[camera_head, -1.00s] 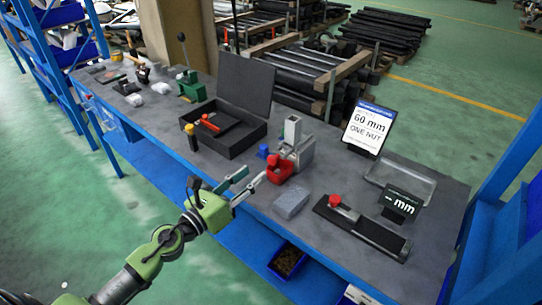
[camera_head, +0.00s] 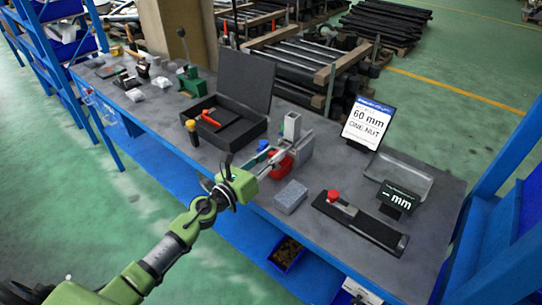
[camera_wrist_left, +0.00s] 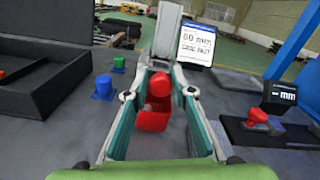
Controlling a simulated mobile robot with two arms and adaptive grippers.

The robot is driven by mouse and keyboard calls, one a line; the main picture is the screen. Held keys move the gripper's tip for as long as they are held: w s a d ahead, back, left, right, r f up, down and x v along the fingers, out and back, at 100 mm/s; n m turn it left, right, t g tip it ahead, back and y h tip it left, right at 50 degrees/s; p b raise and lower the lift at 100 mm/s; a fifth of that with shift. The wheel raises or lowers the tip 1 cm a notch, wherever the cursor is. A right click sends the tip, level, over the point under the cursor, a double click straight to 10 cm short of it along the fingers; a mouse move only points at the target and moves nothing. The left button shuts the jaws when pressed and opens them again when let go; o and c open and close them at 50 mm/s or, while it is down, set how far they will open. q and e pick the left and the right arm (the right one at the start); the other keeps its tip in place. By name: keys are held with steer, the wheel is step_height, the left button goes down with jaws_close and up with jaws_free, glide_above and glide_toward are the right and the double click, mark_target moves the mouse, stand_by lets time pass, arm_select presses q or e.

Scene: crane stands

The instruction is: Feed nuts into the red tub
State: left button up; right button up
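The red tub (camera_head: 281,165) stands on the grey bench in front of a grey upright dispenser (camera_head: 292,128). In the left wrist view the gripper (camera_wrist_left: 159,94) has one finger on each side, with visible gaps to the tub. The tub's contents cannot be made out, and no loose nuts are clearly seen. My right gripper is out of view.
A sign (camera_head: 369,122) reads "60 mm ONE NUT". A small display (camera_head: 398,197) shows "– mm" behind a black slide gauge (camera_head: 360,222) with a red knob. An open black case (camera_head: 226,127), a blue knob (camera_head: 263,145) and a grey block (camera_head: 290,197) stand nearby.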

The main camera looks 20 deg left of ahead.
mark_target(277, 150)
arm_select(q)
jaws_close()
steer(key=shift+x, duration=2.3)
steer(key=shift+s+a+r, duration=0.1)
steer(key=shift+r, duration=0.05)
steer(key=o, duration=0.7)
jaws_free()
steer(key=shift+w, duration=0.25)
